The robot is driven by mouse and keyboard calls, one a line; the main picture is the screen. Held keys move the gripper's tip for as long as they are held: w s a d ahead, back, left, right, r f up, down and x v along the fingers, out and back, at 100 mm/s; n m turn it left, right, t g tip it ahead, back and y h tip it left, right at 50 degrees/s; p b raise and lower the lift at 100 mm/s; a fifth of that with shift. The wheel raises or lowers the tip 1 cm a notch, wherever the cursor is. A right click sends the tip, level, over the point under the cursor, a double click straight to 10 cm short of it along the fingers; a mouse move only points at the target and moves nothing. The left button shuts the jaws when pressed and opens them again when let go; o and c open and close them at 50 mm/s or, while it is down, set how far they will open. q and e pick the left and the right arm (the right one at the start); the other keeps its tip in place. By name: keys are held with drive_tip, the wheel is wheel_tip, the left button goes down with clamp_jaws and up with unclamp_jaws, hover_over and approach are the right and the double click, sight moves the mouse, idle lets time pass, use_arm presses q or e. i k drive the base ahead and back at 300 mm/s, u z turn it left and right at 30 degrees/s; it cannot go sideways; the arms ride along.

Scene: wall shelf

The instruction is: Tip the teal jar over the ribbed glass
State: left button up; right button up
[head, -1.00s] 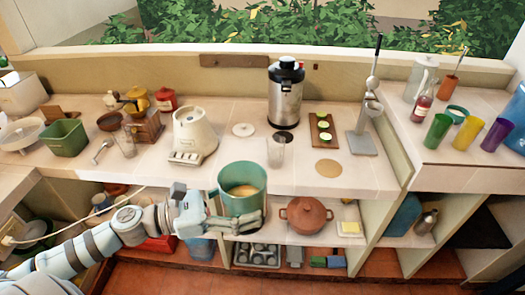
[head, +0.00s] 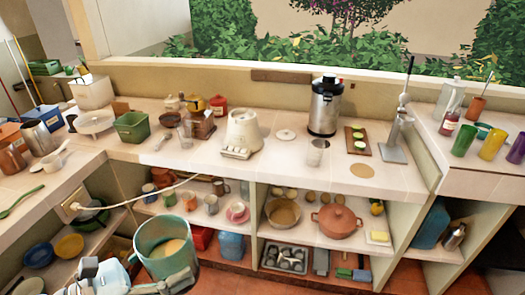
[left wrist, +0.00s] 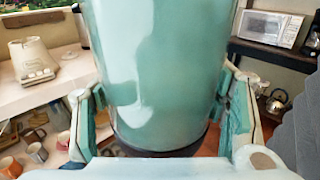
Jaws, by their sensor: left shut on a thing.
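The teal jar (head: 163,257) is at the lower left of the head view, in front of the counter and lower than its top. It is about upright, with pale yellow-tan contents inside. My left gripper (head: 165,283) is shut on it; in the left wrist view the jar (left wrist: 160,75) fills the space between the two fingers. A clear glass (head: 317,153) stands on the counter in front of the steel urn, apart from the jar. Another clear glass (head: 185,137) stands by the coffee grinder. The ribs are too small to make out. My right gripper is not in view.
A terracotta pot (head: 337,221) and several mugs sit on the shelf below. A white cord (head: 140,197) crosses the left shelf. The counter's front middle is clear.

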sight(315, 153)
drive_tip(key=u, duration=0.55)
drive_tip(key=k, duration=0.75)
drive_tip(key=u, duration=0.55)
drive_tip(key=i, duration=1.3)
drive_tip(key=z, duration=1.1)
drive_tip(key=i, duration=0.85)
drive_tip(key=z, duration=1.1)
drive_tip(key=i, duration=0.2)
drive_tip(key=z, duration=0.3)
